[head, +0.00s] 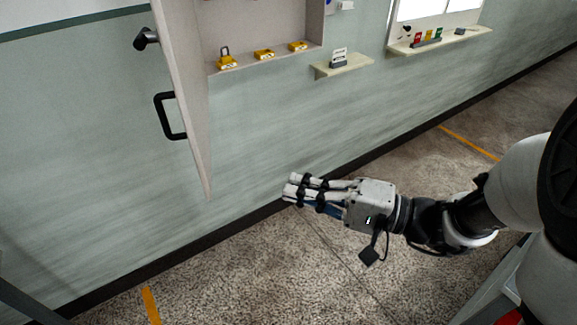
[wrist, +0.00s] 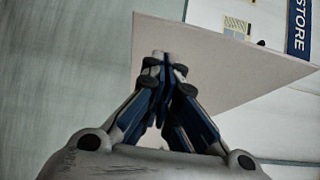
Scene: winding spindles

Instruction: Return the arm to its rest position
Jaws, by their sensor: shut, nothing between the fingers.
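My arm reaches in from the right of the head view, with its white and black links extended to the left above the floor. My gripper (head: 290,188) is at its end, in front of the wall and below the open cabinet. In the wrist view my gripper (wrist: 160,58) has its fingertips together with nothing between them. The fingers are apart from the cabinet door in the head view.
An open cabinet door (head: 187,90) with a black handle (head: 170,116) hangs left of my gripper. Yellow padlocks (head: 264,54) stand in the cabinet. Small shelves (head: 342,66) stick out from the wall. The floor (head: 260,270) below my gripper is clear.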

